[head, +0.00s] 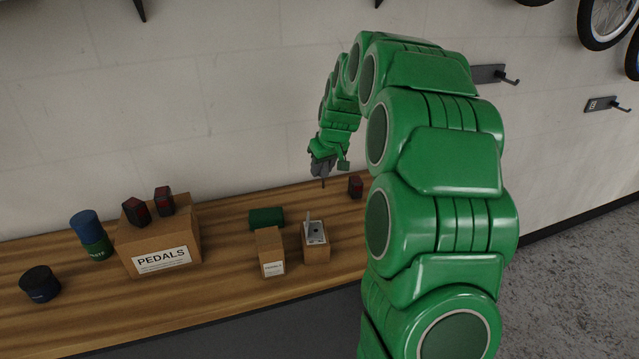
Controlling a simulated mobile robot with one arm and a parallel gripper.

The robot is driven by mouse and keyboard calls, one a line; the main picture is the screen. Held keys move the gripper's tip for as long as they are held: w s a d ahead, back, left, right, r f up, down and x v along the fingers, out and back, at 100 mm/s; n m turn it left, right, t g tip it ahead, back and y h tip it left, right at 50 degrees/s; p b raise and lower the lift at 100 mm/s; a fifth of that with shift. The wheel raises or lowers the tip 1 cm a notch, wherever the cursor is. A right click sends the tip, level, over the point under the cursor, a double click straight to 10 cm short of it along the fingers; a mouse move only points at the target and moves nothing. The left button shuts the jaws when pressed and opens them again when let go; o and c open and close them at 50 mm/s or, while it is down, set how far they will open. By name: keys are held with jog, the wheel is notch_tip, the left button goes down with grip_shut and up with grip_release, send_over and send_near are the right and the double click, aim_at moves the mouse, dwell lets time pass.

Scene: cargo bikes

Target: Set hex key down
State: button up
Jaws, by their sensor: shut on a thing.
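My gripper (322,170) hangs above the back part of the wooden workbench (220,291), near the wall, and points down. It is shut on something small. A thin dark piece, which looks like the hex key (323,183), sticks down below the jaws. It is too small to make out its full shape, and the jaws hide part of it. Its lower end appears above the bench top, though the exact gap is hard to tell.
A small red and black block (355,186) stands right of my gripper. A cardboard box (316,254) bears a grey metal item. Beside it are another small box (270,251) and a green object (266,217). A PEDALS box (186,238), a blue-green can (92,238) and a dark tub (40,284) stand left.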

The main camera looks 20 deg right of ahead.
jog(key=shift+w+d+x, duration=0.15)
jog(key=shift+d+x, duration=0.1)
jog(key=shift+x, duration=1.45)
jog(key=shift+w+d+x, duration=0.2)
jog(key=shift+d+x, duration=0.1)
jog(key=shift+x, duration=1.4)
jog(key=shift+w+d+x, duration=0.15)
jog(key=shift+d+x, duration=0.1)
jog(key=shift+x, duration=1.45)
jog(key=o, duration=1)
jog(key=shift+o, duration=0.2)
jog(key=shift+r, duration=0.15)
jog(key=v, duration=1.2)
